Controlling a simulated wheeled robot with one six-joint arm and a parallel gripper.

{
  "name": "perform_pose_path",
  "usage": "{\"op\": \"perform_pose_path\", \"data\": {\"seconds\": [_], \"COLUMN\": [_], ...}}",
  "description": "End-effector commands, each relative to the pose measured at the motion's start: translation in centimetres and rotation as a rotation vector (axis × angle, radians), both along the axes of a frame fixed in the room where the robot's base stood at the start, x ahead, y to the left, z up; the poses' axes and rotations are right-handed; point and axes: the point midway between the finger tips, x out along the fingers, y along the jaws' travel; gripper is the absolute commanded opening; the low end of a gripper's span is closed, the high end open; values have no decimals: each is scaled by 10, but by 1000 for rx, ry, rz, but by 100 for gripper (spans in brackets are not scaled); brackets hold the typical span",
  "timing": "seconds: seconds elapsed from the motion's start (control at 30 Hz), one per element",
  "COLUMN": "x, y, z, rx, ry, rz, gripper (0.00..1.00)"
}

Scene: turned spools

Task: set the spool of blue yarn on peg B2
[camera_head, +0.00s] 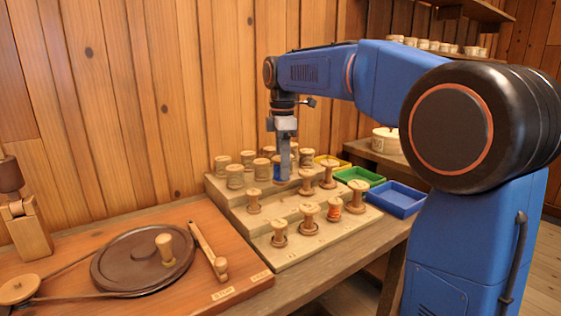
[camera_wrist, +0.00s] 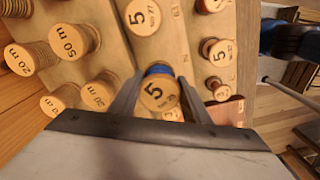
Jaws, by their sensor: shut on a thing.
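The spool of blue yarn (camera_head: 277,171) is at the middle of the stepped wooden rack (camera_head: 306,240). In the wrist view its round end, marked 5, faces the camera, with a band of blue yarn (camera_wrist: 159,70) showing at its edge. My gripper (camera_head: 285,167) points down and is shut on this spool; in the wrist view its two fingers (camera_wrist: 160,88) lie on either side of it. I cannot tell whether the spool touches the rack. Peg B2 cannot be picked out, as no peg label is readable.
Other spools stand close around, including one with orange yarn (camera_head: 334,210) at the front. Yellow (camera_head: 330,160), green (camera_head: 359,177) and blue (camera_head: 398,199) trays lie right of the rack. A turntable (camera_head: 125,270) with a spool and a wooden lever (camera_head: 207,250) are left.

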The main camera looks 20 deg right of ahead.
Motion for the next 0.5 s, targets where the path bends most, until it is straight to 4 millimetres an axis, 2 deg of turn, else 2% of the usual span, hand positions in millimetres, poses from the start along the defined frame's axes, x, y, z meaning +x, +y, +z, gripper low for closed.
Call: {"op": "perform_pose_path", "data": {"seconds": [0.5], "x": [0], "y": [0], "z": [-42], "rx": [0], "ry": [0], "rz": [0], "gripper": [21]}}
